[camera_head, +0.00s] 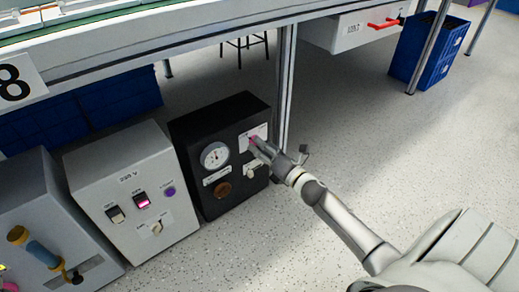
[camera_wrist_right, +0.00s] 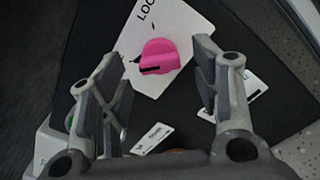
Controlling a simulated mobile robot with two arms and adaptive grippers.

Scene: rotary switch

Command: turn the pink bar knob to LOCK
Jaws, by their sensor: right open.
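The pink bar knob (camera_wrist_right: 159,54) sits on a white label plate (camera_wrist_right: 185,25) on the black box (camera_head: 190,128). In the right wrist view a black mark on the knob lies toward its lower left. The partly cut-off word LOCK (camera_wrist_right: 147,9) is printed above the knob. My right gripper (camera_wrist_right: 158,56) is open, with one finger on each side of the knob and visible gaps. In the head view my right gripper (camera_head: 257,147) is at the plate and hides most of the knob. My left gripper is not in view.
The black box also has a round gauge (camera_head: 215,156), a brown round knob (camera_head: 223,189) and a light switch (camera_head: 254,170). A grey box (camera_head: 128,178) with switches stands left of it. A metal table leg (camera_head: 286,85) rises just behind.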

